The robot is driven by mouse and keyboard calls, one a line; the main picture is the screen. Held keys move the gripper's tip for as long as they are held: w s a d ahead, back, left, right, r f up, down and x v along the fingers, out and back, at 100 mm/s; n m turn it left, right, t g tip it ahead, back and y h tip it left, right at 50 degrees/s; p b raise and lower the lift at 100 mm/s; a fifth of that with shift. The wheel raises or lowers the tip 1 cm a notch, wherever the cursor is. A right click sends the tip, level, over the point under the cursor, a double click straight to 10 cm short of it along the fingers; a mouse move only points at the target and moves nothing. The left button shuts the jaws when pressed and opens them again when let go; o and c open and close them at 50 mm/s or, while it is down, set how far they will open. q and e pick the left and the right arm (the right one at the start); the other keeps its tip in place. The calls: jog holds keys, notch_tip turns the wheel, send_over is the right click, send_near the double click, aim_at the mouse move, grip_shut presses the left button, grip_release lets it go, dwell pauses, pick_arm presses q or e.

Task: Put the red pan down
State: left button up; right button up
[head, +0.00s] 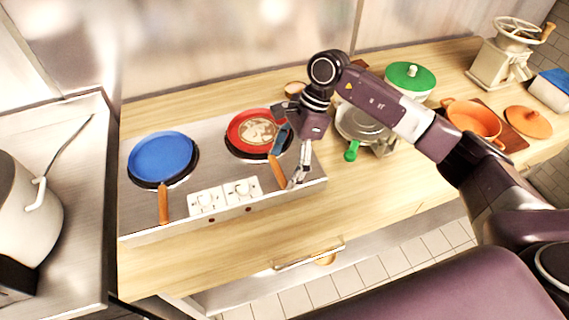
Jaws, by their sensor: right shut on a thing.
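The red pan (235,138) is at the right burner of the steel cooktop, level, with a beige patterned round in its middle. Its orange-brown handle (278,172) points toward the front. My right gripper (295,180) reaches down from the right and is shut on the handle. My wrist and fingers hide part of the pan's right side and the handle. I cannot tell whether the pan's base touches the burner. My left gripper is not in view.
A blue pan (160,157) sits on the left burner. Control knobs (223,194) line the cooktop (150,218) front. A green-handled pan (362,125), green-lidded pot (410,78), orange pot (472,120) and grinder (500,62) stand to the right. The wooden counter (370,190) is bare in front.

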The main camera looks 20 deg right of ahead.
jog(key=o, duration=1.4)
jog(key=shift+o, duration=0.3)
jog(key=shift+r+p, duration=0.25)
jog(key=shift+p, duration=0.1)
jog(key=b+v, duration=0.5)
jog(key=v, duration=0.6)
jog(key=shift+d+r, duration=0.2)
jog(key=shift+r, duration=0.15)
jog(key=shift+f, duration=0.1)
